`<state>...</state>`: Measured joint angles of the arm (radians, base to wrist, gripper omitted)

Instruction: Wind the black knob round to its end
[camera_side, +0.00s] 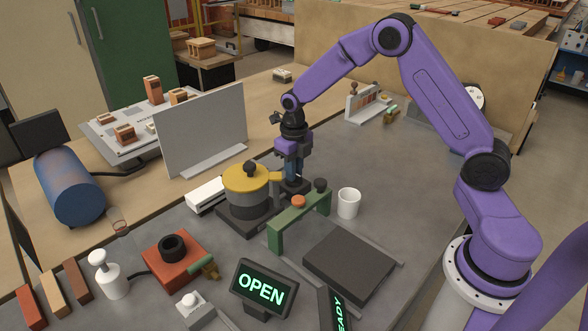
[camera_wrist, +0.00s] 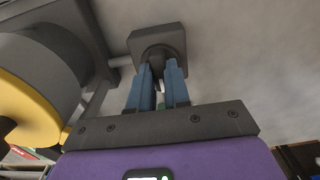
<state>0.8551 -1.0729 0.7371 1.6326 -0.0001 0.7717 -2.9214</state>
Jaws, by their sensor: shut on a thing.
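My gripper (camera_side: 292,178) points down beside the yellow-lidded pot (camera_side: 246,180), at a small dark square block. In the wrist view its blue fingers (camera_wrist: 159,82) are closed around the dark round knob (camera_wrist: 156,54) on that block (camera_wrist: 158,38). The fingers hide most of the knob, and its angle cannot be read. A short grey pipe (camera_wrist: 121,61) runs from the block toward the pot's grey body. The side view hides the knob behind the fingers.
A green bridge (camera_side: 298,222) with an orange and a black button stands close in front of my gripper. A white cup (camera_side: 349,203) is to its right. A grey upright panel (camera_side: 202,130) stands behind left. A lit sign (camera_side: 261,288) reads OPEN.

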